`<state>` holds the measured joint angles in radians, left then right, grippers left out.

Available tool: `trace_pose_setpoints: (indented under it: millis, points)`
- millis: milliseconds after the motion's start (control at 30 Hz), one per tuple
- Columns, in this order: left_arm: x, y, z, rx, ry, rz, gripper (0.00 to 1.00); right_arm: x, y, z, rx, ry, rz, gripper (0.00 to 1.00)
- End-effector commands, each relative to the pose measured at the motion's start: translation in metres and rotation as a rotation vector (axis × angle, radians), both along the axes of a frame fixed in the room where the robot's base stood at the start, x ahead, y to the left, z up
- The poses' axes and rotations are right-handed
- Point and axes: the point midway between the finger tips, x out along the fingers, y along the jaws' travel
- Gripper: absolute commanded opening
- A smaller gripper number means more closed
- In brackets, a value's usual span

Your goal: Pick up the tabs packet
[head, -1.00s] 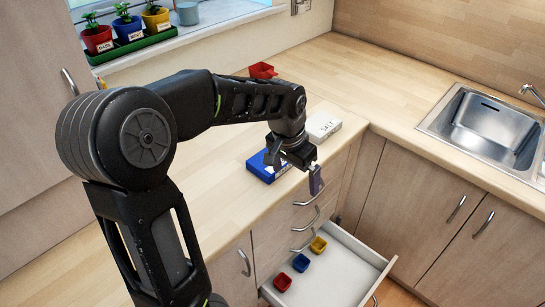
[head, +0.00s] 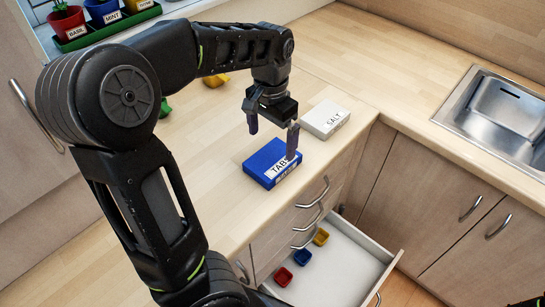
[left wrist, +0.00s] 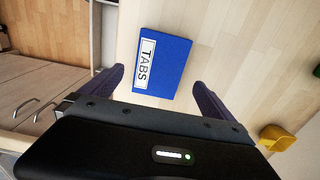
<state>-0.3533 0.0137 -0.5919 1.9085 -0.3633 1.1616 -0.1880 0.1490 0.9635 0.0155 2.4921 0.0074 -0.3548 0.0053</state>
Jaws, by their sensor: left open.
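The tabs packet (head: 270,162) is a flat blue box with a white TABS label, lying on the wooden counter near its front edge. In the left wrist view the packet (left wrist: 172,67) lies ahead of the fingers, roughly between their lines. My left gripper (head: 272,134) is open and empty, above and behind the packet in the head view. One finger overlaps the packet's right part in that view. In the left wrist view both fingers (left wrist: 158,90) are spread wide.
A white SALT packet (head: 325,119) lies right of the tabs packet. An open drawer (head: 342,275) below the counter holds small red, blue and yellow cups. A yellow item (head: 215,80) and a green one (head: 165,107) are on the counter behind my arm. A sink (head: 503,115) is at right.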

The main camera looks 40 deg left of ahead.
Motion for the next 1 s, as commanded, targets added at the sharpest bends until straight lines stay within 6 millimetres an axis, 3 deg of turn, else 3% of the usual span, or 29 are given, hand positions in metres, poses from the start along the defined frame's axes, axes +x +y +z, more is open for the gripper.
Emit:
trace_pose_setpoints:
  millis: [167,400,767,1000]
  points:
    - [0.0,0.0,-0.005,0.0,0.002,0.0,1.0,0.0,0.0,0.001,0.0,0.0,0.0,0.36]
    - [0.0,0.0,-0.026,0.0,0.001,0.0,1.0,0.0,0.0,0.002,0.0,0.0,0.0,0.36]
    - [0.001,-0.001,-0.031,0.0,0.002,0.0,1.0,0.0,0.0,0.004,-0.001,0.0,0.0,0.36]
    - [0.002,-0.002,-0.064,0.0,0.005,0.001,1.0,-0.001,0.0,0.01,-0.003,0.003,-0.001,0.36]
